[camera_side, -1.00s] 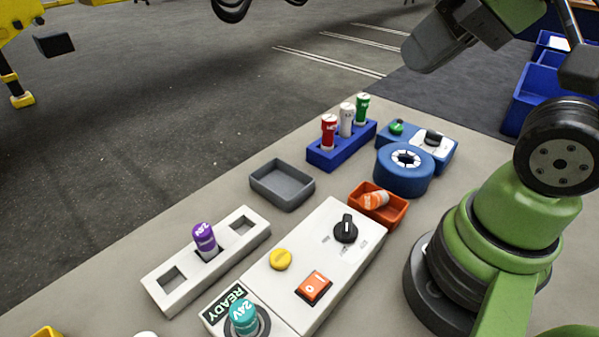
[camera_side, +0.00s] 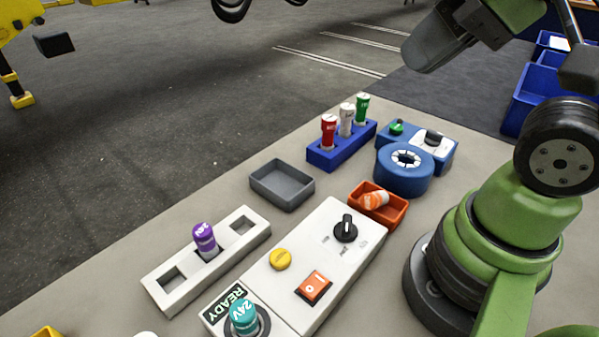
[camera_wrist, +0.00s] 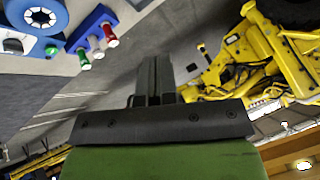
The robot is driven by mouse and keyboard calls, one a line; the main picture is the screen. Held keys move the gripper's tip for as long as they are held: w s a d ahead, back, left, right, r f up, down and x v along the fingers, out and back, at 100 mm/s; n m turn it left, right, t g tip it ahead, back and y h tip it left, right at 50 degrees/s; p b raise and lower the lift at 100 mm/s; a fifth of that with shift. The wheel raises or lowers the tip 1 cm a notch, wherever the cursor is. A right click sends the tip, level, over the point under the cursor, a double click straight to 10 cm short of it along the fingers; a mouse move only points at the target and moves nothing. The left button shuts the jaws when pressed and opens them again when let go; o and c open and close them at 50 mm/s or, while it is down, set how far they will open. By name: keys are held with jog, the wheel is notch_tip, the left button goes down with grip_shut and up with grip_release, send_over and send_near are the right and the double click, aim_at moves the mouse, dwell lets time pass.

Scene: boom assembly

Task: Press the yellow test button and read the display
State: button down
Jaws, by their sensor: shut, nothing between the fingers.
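The yellow test button (camera_side: 281,259) sits on the white control box (camera_side: 348,285), uncovered, with nothing touching it. The small dark display (camera_side: 225,303) at the box's near-left end reads READY in light letters. A teal cylinder marked 24V (camera_side: 243,317) stands upright in a round dark socket beside the display. My gripper (camera_wrist: 155,62) shows in the wrist view with its two fingers together and empty. It points toward the floor and yellow machinery, away from the button. The button and display are outside the wrist view.
The box also has an orange rocker switch (camera_side: 313,287) and a black knob (camera_side: 346,229). A purple cylinder (camera_side: 204,238) stands in a white holder (camera_side: 160,285). Behind are a grey tray (camera_side: 282,186), an orange bin (camera_side: 392,216), a blue rack (camera_side: 335,155) and a blue round fixture (camera_side: 403,178).

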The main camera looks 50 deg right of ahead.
jog(key=n+g+h, duration=0.6)
jog(key=n+h, duration=0.5)
jog(key=n, duration=0.3)
send_over(282, 260)
notch_tip(282, 260, down, 15)
jog(key=shift+r, duration=0.15)
jog(key=shift+f, duration=4.4)
jog(key=shift+f, duration=0.15)
jog(key=shift+f, duration=0.25)
